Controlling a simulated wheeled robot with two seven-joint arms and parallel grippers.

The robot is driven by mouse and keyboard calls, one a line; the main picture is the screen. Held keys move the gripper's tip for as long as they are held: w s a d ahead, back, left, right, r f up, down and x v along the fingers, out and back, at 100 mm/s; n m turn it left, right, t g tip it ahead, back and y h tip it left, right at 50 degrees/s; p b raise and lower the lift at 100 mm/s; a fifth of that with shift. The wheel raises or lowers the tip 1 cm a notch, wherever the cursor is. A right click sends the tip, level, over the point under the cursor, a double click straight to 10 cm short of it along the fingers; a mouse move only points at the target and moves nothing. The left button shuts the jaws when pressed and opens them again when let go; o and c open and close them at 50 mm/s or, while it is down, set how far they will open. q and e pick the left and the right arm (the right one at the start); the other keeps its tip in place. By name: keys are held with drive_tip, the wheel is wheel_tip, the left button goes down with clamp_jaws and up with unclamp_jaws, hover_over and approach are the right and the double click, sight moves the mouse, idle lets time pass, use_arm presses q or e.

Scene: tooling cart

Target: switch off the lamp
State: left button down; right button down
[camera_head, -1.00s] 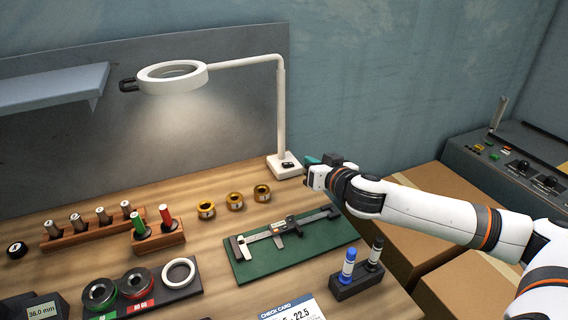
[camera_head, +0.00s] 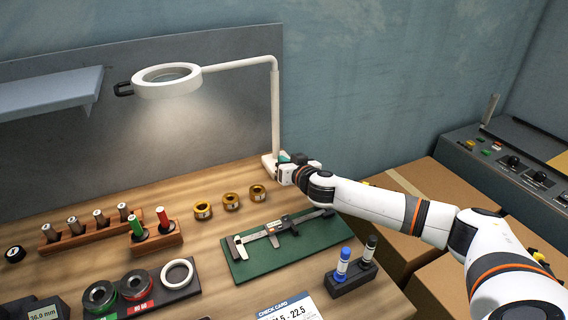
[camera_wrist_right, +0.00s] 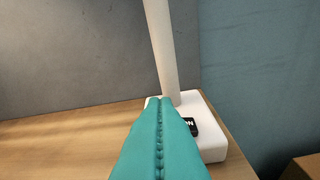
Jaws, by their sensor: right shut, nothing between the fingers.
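The white lamp (camera_head: 276,110) stands at the back of the bench, and its ring head (camera_head: 167,82) is lit, with a glow on the panel below. Its white base (camera_wrist_right: 212,146) carries a black switch (camera_wrist_right: 191,126) with white lettering, partly hidden by my fingers in the right wrist view. My right gripper (camera_head: 283,158) is at the lamp base in the head view and covers much of it. Its teal fingers (camera_wrist_right: 160,100) are shut together with nothing between them, their tips in front of the base and post. Whether they touch the switch I cannot tell. My left gripper is not in view.
A green mat (camera_head: 300,248) with a caliper (camera_head: 270,232) lies in front of the base. Brass rings (camera_head: 231,201) sit to its left. A marker holder (camera_head: 352,280) stands at the front right. Cardboard boxes (camera_head: 430,190) are right of the bench.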

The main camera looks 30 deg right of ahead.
drive_tip(key=shift+f, duration=0.35)
drive_tip(key=shift+a, duration=0.1)
drive_tip(key=shift+a+f+n, duration=0.15)
drive_tip(key=shift+f+n, duration=0.15)
drive_tip(key=shift+f, duration=0.2)
drive_tip(key=shift+a+r, duration=0.1)
drive_tip(key=shift+r, duration=0.05)
drive_tip(key=shift+s, duration=0.55)
drive_tip(key=b+v, duration=0.1)
drive_tip(key=v, duration=0.5)
drive_tip(key=shift+s+r, duration=0.15)
drive_tip(key=shift+s, duration=0.05)
